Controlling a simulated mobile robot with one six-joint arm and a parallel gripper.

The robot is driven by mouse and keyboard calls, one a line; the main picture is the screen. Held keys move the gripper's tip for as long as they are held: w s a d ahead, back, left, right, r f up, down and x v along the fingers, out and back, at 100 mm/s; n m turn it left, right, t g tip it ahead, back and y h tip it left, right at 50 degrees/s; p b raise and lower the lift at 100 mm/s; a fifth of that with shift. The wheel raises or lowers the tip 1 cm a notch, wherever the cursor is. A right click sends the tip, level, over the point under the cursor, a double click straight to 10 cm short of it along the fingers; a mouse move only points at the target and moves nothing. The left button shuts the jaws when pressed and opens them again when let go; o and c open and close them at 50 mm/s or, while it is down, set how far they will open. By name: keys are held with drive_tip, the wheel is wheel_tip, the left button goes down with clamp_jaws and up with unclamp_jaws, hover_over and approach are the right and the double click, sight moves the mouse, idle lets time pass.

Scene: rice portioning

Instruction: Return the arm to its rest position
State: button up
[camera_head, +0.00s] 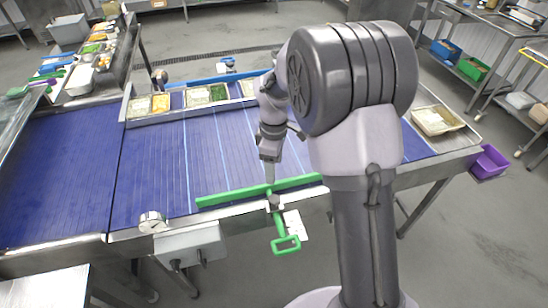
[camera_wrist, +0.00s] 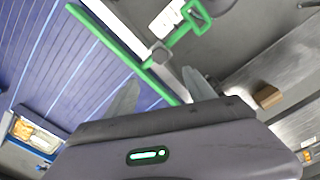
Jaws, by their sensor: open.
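My gripper (camera_head: 269,176) hangs over the near edge of the blue conveyor (camera_head: 150,165), just above a green bar (camera_head: 235,195). Its two grey fingers (camera_wrist: 161,80) are spread apart in the wrist view with nothing held between them. The green bar (camera_wrist: 110,38) passes behind the gap between the fingers; I cannot tell whether a finger touches it. A green loop handle (camera_head: 286,245) joins the bar at a small grey metal block (camera_head: 275,203) and sticks out past the conveyor edge. My arm is bent forward over the belt and hides part of it.
Trays of food (camera_head: 150,105) stand along the far side of the conveyor. A light tray of pale contents (camera_head: 437,120) sits at its right end. The left belt is clear.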

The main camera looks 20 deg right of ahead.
drive_tip(key=shift+r, duration=0.85)
drive_tip(key=s+a+r+m+t+y+b, duration=0.1)
drive_tip(key=s+r+m+t+b, duration=0.15)
drive_tip(key=s+m+b, duration=0.35)
drive_tip(key=s+a+r+m+t+b, duration=0.1)
drive_tip(key=s+a+r+m+b, duration=0.15)
drive_tip(key=s+b, duration=0.4)
drive_tip(key=s+a+f+m+t+y+b, duration=0.1)
drive_tip(key=s+f+m+t+b, duration=0.1)
drive_tip(key=s+m, duration=0.6)
drive_tip(key=s+f, duration=0.1)
drive_tip(key=s, duration=0.3)
drive_tip(key=shift+b, duration=0.4)
